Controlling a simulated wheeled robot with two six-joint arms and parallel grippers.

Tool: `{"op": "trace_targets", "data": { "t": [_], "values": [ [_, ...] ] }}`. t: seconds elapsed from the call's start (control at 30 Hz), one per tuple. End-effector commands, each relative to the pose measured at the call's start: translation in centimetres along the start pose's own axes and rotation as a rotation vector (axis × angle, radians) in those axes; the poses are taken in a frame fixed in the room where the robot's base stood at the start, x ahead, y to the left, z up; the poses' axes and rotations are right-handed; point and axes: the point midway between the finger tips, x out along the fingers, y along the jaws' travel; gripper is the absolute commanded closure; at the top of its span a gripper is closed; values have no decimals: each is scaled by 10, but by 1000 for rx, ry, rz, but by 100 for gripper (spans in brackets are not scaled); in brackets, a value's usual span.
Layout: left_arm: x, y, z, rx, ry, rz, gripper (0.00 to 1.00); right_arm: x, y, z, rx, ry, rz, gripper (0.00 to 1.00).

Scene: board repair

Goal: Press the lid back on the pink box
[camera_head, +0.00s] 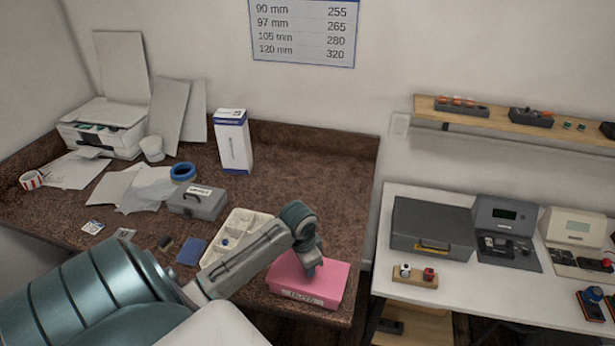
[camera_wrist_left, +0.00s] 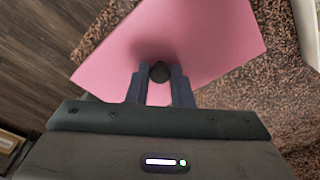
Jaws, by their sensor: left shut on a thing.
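The pink box (camera_head: 327,283) sits near the front right corner of the brown speckled table, with a light label on its front side. My left gripper (camera_head: 311,268) reaches down onto its top from the left. In the left wrist view the pink top surface (camera_wrist_left: 205,40) fills the upper middle. My left gripper (camera_wrist_left: 160,80) is shut on a small dark round knob (camera_wrist_left: 160,72) at the pink surface. Whether the lid sits flush all round cannot be told. My right gripper is not in view.
A white compartment tray (camera_head: 240,228), a grey case (camera_head: 198,203) and a blue square (camera_head: 192,251) lie left of the box. A white upright carton (camera_head: 233,142) stands behind. A second table (camera_head: 450,287) stands at right, across a gap.

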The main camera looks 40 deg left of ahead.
Motion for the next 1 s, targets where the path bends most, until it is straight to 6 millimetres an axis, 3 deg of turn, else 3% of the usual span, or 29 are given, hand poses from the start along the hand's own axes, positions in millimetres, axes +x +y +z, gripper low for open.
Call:
{"op": "trace_targets", "data": {
  "t": [1.0],
  "values": [
    [16, 0, 2, 0, 0, 1, 100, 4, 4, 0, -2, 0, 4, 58]
  ]
}}
